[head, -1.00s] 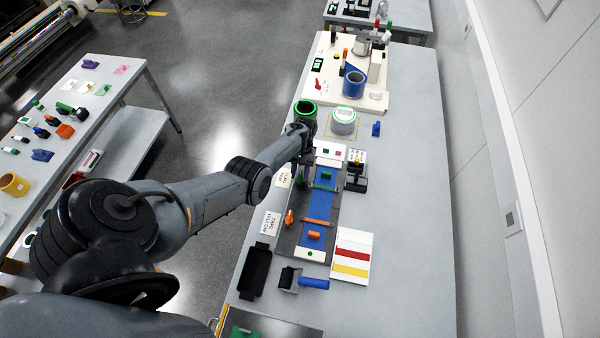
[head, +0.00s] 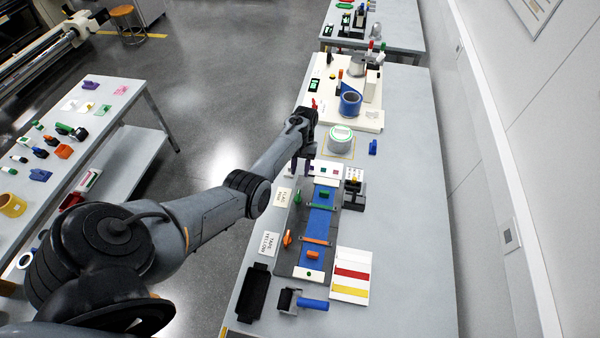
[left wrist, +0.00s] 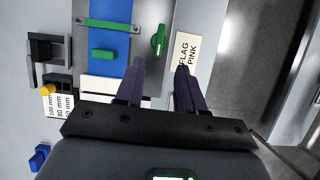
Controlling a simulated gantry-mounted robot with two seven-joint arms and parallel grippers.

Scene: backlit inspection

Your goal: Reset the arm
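My left gripper (head: 301,166) hangs over the left edge of the long bench, near the far end of the blue-strip fixture. In the left wrist view its two dark fingers (left wrist: 160,66) stand apart with nothing between them, so it is open and empty. Below it the left wrist view shows the green knob (left wrist: 159,40), the green bar (left wrist: 104,53) on the blue strip, and the "FLAG PINK" card (left wrist: 185,50). My right gripper is in neither view.
The long bench holds the blue-strip fixture (head: 320,222), a white-and-grey round part (head: 340,139), a blue roll (head: 350,104), a black tray (head: 252,291) and a blue-handled roller (head: 303,301). A side table (head: 100,125) with small parts stands left. Bare bench lies right.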

